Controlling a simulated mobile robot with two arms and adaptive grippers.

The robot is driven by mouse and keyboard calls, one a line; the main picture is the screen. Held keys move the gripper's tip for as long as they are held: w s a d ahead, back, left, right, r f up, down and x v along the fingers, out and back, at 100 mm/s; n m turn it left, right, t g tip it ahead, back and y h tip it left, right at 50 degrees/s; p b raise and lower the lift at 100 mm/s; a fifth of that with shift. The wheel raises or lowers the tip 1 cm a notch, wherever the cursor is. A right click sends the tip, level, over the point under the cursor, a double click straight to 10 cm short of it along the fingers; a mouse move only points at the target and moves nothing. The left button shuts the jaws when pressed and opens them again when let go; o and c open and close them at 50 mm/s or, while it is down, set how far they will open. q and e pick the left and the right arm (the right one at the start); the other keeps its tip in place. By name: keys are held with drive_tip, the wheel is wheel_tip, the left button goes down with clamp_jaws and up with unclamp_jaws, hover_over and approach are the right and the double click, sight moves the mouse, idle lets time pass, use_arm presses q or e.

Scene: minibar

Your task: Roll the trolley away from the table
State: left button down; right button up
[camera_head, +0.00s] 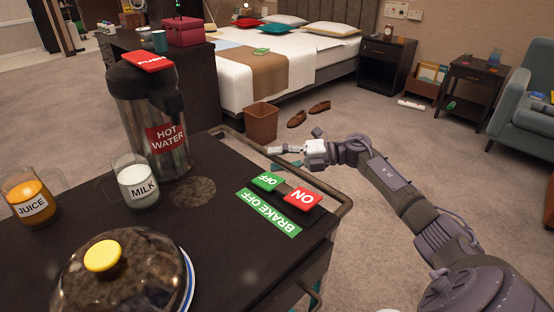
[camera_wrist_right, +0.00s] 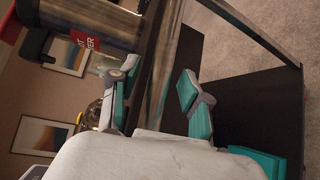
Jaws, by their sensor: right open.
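The trolley (camera_head: 230,225) fills the lower left of the head view, with a dark top and a metal rail (camera_head: 333,208) around its edge. Its top carries a "BRAKE OFF" label (camera_head: 268,213) with a green OFF pad (camera_head: 267,181) and a red ON pad (camera_head: 302,197). My right gripper (camera_head: 277,150) is just past the trolley's far right edge, pointing left. In the right wrist view the right gripper (camera_wrist_right: 152,92) is open, with a rail-like bar (camera_wrist_right: 160,60) appearing between its fingers; contact cannot be told. My left gripper is not in view.
On the trolley stand a hot water dispenser (camera_head: 150,115), a milk jug (camera_head: 135,186), a juice jug (camera_head: 31,200) and a domed cover (camera_head: 120,270). A dark desk (camera_head: 205,75) stands close behind. A bin (camera_head: 261,122) and shoes (camera_head: 297,118) are on the floor. Carpet is open at right.

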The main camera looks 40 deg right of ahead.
drive_tip(key=v, duration=1.1)
drive_tip(key=shift+s+d, duration=0.2)
drive_tip(key=shift+d, duration=0.1)
